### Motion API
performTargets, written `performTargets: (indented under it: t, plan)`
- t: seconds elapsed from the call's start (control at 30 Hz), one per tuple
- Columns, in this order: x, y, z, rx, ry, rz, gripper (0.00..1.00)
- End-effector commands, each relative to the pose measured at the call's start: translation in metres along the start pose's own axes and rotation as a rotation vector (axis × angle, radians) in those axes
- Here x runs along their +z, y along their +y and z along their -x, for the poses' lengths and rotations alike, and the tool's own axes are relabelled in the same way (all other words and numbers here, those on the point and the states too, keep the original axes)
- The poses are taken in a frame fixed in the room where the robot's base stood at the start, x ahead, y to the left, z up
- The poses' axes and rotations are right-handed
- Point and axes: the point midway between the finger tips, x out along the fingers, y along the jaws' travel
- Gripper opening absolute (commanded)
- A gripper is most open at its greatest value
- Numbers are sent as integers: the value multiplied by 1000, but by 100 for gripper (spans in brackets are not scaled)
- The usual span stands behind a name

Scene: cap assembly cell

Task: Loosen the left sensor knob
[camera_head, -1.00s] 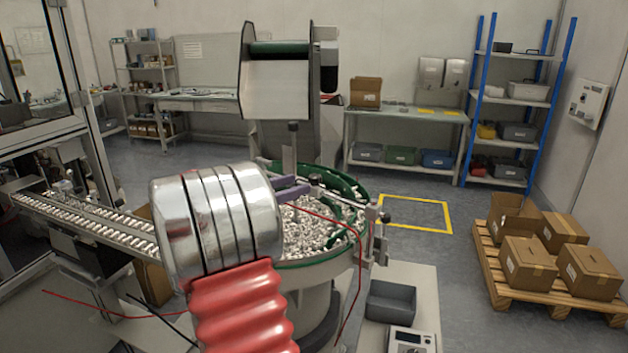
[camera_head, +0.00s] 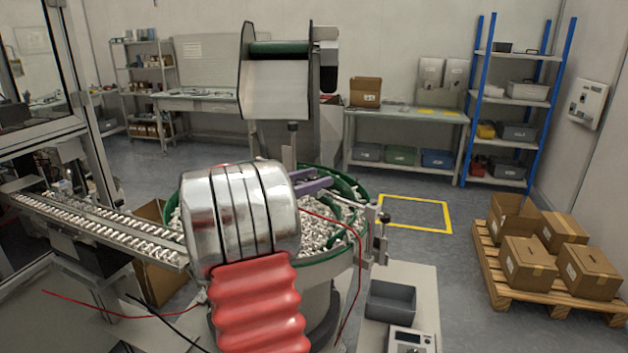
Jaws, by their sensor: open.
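My gripper (camera_head: 313,187) shows as purple fingers just right of my silver wrist, over the green-rimmed bowl. It is open, and I see nothing between the fingers. My wrist hides part of it. A small dark knob (camera_head: 292,126) tops a grey upright post behind my wrist, above and left of the fingers. Another small dark knob (camera_head: 385,217) sits on a metal bracket (camera_head: 372,228) at the bowl's right rim. The fingers are apart from both in the picture. I cannot tell for sure which is the left sensor knob.
The feeder bowl (camera_head: 354,184) holds many pale caps. A track of caps (camera_head: 95,228) runs left from it. A thin red cable (camera_head: 361,270) hangs at the bowl's right. A grey bin (camera_head: 391,302) and a scale (camera_head: 410,341) stand at lower right.

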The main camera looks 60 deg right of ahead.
Motion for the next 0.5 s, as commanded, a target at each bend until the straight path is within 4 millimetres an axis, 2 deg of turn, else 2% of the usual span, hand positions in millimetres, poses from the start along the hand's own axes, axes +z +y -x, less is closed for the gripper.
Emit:
performTargets:
  t: [0.27,0.5]
  plan:
    - [0,0,-2,0,0,0,48]
    - [0,0,-2,0,0,0,32]
